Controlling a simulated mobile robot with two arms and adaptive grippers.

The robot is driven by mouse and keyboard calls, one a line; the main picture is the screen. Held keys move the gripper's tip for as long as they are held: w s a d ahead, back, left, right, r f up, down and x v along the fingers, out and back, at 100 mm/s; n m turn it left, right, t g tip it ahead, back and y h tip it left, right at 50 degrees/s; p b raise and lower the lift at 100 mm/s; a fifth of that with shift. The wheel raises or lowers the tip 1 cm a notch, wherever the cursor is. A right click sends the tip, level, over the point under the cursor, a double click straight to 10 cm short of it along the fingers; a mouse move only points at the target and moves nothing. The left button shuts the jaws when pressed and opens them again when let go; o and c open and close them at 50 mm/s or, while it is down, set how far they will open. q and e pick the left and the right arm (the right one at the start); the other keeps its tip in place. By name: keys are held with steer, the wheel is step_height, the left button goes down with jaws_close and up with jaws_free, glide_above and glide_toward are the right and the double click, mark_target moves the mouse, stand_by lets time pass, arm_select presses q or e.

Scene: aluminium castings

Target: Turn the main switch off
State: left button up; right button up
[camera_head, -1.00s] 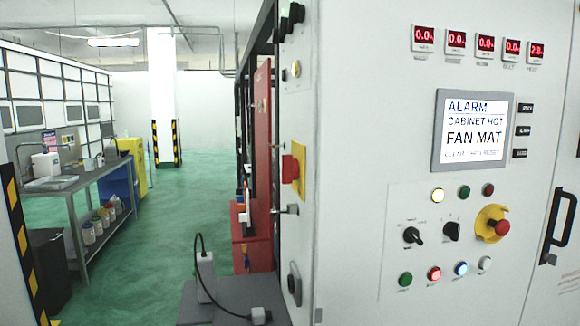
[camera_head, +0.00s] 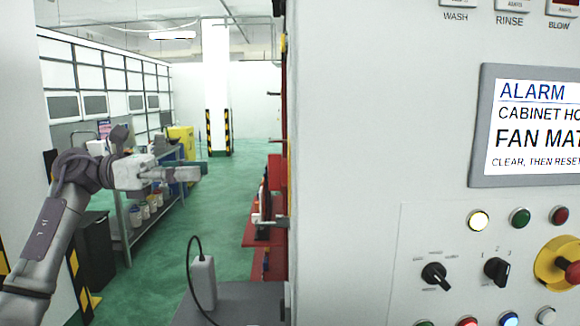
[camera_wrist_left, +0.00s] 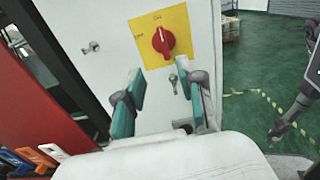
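The main switch (camera_wrist_left: 162,42), a red rotary knob on a yellow plate (camera_wrist_left: 178,22), sits on the cabinet's white side face in the left wrist view. Its pointer stands roughly upright in that picture. The head view does not show it now. My left gripper (camera_wrist_left: 167,88) is open and empty. Its two teal-padded fingers point at the side face below the switch, one on each side of it, apart from the knob. In the head view my left gripper (camera_head: 192,172) is seen from the side, left of the cabinet.
The cabinet front (camera_head: 380,130) fills the head view's right half, with an alarm screen (camera_head: 535,125), selector knobs and lamps. Below the switch is a small metal lock or handle (camera_wrist_left: 174,82). A red rack (camera_head: 275,200) and grey workbench (camera_head: 140,175) stand behind.

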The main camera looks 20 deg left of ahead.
arm_select(q)
steer(key=p, duration=0.2)
glide_toward(278, 172)
steer(key=x, duration=0.2)
steer(key=p+x, duration=0.1)
steer(key=x, duration=0.3)
steer(key=shift+w+a+r, duration=0.15)
steer(key=shift+w+r, duration=0.15)
steer(key=shift+w+d+f, duration=0.1)
steer(key=shift+w+d, duration=0.05)
steer(key=shift+d, duration=0.55)
arm_select(e)
steer(key=r, duration=0.2)
steer(key=s+r, duration=0.1)
steer(key=shift+a+r, duration=0.3)
steer(key=shift+a, duration=0.05)
arm_select(q)
jaws_close()
